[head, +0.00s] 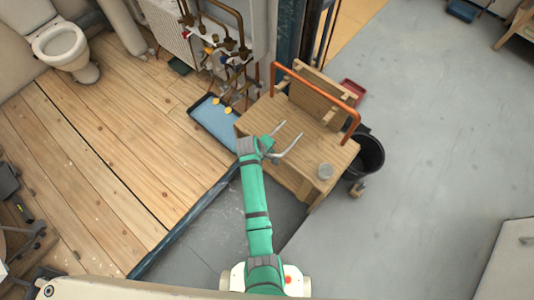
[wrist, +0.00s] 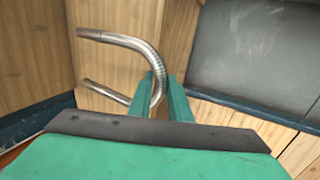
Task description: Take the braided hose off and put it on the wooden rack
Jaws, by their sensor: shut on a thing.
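The braided hose (head: 292,151) is a silver, U-shaped piece. My gripper (head: 267,146) is shut on it at the bend and holds it beside the front left part of the wooden bench (head: 310,148). In the wrist view, the hose (wrist: 150,52) curves up from between the fingers of my gripper (wrist: 160,92), with both ends pointing left. The wooden rack (head: 308,97) stands at the back of the bench top, behind an orange pipe (head: 318,86). I cannot tell whether the hose touches the bench.
A grey jar (head: 325,171) stands on the bench's front right. A black bucket (head: 367,157) is beside the bench. A blue tray (head: 214,120) lies on the floor below brass and copper pipes (head: 229,62).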

